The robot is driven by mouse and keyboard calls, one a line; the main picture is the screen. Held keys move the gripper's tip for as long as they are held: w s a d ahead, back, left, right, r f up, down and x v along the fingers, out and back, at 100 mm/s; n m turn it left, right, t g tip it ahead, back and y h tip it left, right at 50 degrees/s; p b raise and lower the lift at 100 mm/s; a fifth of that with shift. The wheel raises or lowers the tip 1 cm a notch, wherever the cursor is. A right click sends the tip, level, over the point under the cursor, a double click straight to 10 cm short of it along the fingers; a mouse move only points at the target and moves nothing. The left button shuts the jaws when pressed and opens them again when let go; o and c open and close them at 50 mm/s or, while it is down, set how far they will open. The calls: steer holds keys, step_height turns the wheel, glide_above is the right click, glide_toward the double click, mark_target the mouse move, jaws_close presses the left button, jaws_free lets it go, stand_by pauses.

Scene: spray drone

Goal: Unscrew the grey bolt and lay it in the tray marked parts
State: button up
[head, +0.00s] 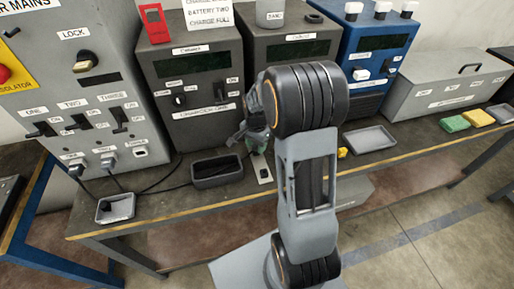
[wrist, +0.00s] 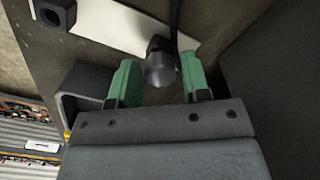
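A dark grey, round-ended piece that looks like the bolt (wrist: 160,66) stands between my gripper's two green fingers in the wrist view. My gripper (wrist: 160,84) is open, with a narrow gap showing on each side of the piece. In the head view my gripper (head: 256,140) is low over the bench in front of the middle cabinet, and the bolt cannot be made out there. I cannot read which is marked parts.
A white strip (wrist: 110,14) with a black square block (wrist: 55,13) lies by the fingers. A black cable passes close to the bolt. Cabinets (head: 196,85) line the back of the bench. Yellow and green blocks (head: 454,124) lie at the right. Cables cross the bench at left.

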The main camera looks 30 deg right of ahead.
steer(key=c, duration=0.7)
steer(key=n, duration=0.5)
steer(key=shift+n, duration=0.3)
steer(key=shift+c, duration=0.2)
steer(key=n, duration=0.5)
steer(key=shift+r+p, duration=0.1)
steer(key=shift+p, duration=0.25)
steer(key=shift+r, duration=0.1)
steer(key=shift+r+p, duration=1.9)
steer(key=shift+r, duration=0.5)
